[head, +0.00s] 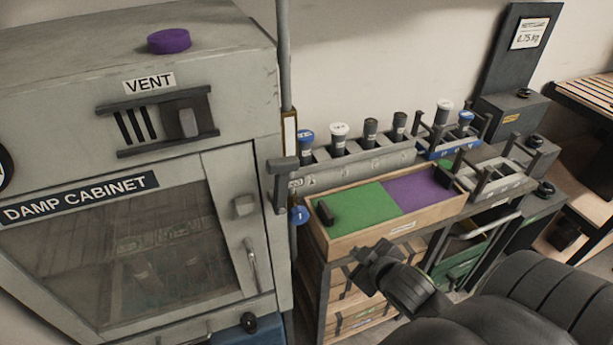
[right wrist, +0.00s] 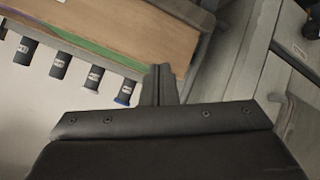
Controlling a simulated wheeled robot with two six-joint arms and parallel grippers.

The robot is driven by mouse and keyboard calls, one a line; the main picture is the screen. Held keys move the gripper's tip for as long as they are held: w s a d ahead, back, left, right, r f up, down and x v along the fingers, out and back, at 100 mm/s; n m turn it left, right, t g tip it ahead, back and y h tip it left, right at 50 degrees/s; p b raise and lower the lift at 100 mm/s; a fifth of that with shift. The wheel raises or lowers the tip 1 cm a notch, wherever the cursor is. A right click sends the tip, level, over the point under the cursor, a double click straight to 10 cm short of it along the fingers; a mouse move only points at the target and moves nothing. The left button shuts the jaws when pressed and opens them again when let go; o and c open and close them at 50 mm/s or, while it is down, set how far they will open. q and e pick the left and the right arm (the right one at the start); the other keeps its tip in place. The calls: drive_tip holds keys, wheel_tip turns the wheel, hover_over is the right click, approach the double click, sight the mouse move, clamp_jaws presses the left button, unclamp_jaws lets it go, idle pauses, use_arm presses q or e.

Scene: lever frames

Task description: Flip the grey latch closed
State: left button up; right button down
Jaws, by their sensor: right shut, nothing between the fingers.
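The damp cabinet (head: 215,175) fills the left of the head view. A small grey block like a latch (head: 243,205) sits on the right part of its door front, above a slim grey handle (head: 251,255). I cannot tell for sure which grey fitting is the latch, or how it is set. A grey lever (head: 283,165) stands on the post at the cabinet's right edge. My right gripper (head: 372,262) is shut and empty, to the right of the cabinet and in front of the wooden tray. Its closed fingers (right wrist: 161,84) show in the right wrist view. My left gripper is out of view.
The wooden tray (head: 400,238) has a green and a purple section. A rack (head: 360,160) with several bottles stands behind it. A blue round tag (head: 299,215) hangs by the post. A purple disc (head: 169,41) lies on the cabinet top.

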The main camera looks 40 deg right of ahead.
drive_tip(key=w+r+n+t+y, duration=0.1)
drive_tip(key=w+r+n+t, duration=0.1)
drive_tip(key=w+d+r+n+t+y, duration=0.1)
drive_tip(key=w+r+n, duration=0.1)
drive_tip(key=w, duration=0.1)
drive_tip(key=w+r+n+t+y, duration=0.1)
drive_tip(key=w+r+t, duration=0.1)
drive_tip(key=r, duration=0.1)
drive_tip(key=shift+w+d+r+n+t, duration=0.1)
drive_tip(key=shift+w+d+n+t, duration=0.1)
drive_tip(key=shift+d+n+t, duration=0.15)
drive_tip(key=s+r+n+g+y, duration=0.2)
drive_tip(key=r+n+g+y, duration=0.4)
drive_tip(key=n, duration=0.6)
drive_tip(key=s+d+r+n+g+y, duration=0.1)
drive_tip(key=s+r+n+g+y, duration=0.2)
drive_tip(key=r+n+g+y, duration=0.3)
wheel_tip(320, 180, up, 4)
drive_tip(key=n+y, duration=0.6)
drive_tip(key=shift+y, duration=0.3)
drive_tip(key=shift+w, duration=0.1)
drive_tip(key=p, duration=0.4)
approach(288, 181)
drive_tip(key=x, duration=0.4)
drive_tip(key=shift+w+a+f, duration=0.1)
drive_tip(key=shift+w+a, duration=0.15)
drive_tip(key=shift+w, duration=0.2)
drive_tip(key=shift+w+a+f+p, duration=0.15)
drive_tip(key=shift+a+p, duration=0.25)
drive_tip(key=shift+a, duration=0.5)
